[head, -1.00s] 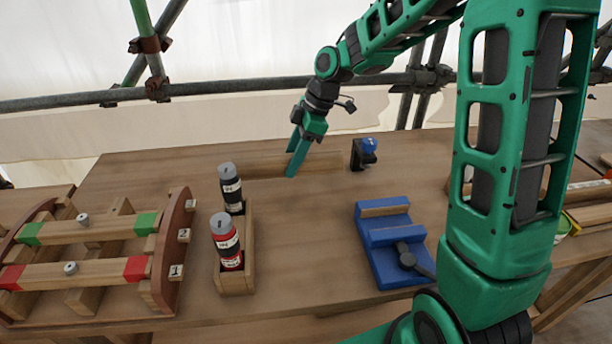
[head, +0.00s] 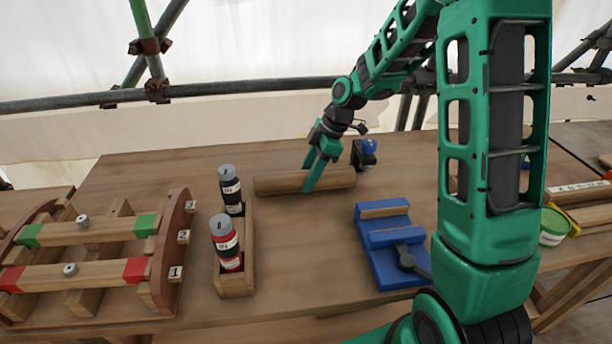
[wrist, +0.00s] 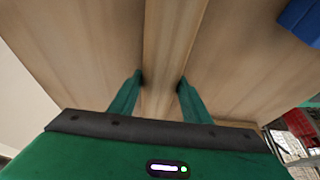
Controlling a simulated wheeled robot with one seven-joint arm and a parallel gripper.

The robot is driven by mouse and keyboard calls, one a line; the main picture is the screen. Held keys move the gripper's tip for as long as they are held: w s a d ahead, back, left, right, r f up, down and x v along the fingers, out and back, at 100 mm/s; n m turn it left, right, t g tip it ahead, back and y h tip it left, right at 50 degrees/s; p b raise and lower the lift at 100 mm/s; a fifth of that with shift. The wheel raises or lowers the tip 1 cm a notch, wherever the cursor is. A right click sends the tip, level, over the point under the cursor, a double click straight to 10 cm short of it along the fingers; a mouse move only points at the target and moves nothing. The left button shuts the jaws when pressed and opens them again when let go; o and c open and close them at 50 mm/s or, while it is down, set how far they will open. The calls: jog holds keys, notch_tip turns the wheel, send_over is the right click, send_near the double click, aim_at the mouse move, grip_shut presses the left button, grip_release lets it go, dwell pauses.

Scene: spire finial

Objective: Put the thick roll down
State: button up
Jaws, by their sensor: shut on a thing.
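The thick roll (head: 275,184) is a long, plain wooden piece lying crosswise near the back middle of the workbench (head: 310,240). My gripper (head: 311,184) is shut on it right of its middle, with the fingers pointing down. In the wrist view the roll (wrist: 170,50) runs between the two green fingers (wrist: 160,82). The roll looks level and is on or just above the bench top; I cannot tell which. Its far side is hidden.
A wooden holder (head: 236,284) with two labelled bottles stands left of centre. A blue vise (head: 385,262) is at front right. A black stand with a blue knob (head: 369,147) is close to the roll's right end. A numbered rack (head: 170,262) is at left. Bench between holder and vise is clear.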

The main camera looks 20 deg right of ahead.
jog(key=shift+f, duration=0.6)
jog(key=o, duration=1.4)
jog(key=shift+r, duration=0.1)
jog(key=shift+r, duration=0.25)
jog(key=v, duration=1.2)
jog(key=shift+r, duration=0.3)
jog(key=s+d+m+h, duration=0.1)
jog(key=s+d+m, duration=0.3)
jog(key=s+m, duration=0.3)
jog(key=s+d+m+h, duration=0.1)
jog(key=s+d+m, duration=0.3)
jog(key=s, duration=1)
jog(key=s+d+m+h, duration=0.2)
jog(key=s+d+m, duration=0.2)
jog(key=s+m, duration=0.7)
jog(key=shift+s+d+f+g, duration=0.3)
jog(key=shift+d+f+g, duration=0.05)
jog(key=shift+f+g, duration=0.05)
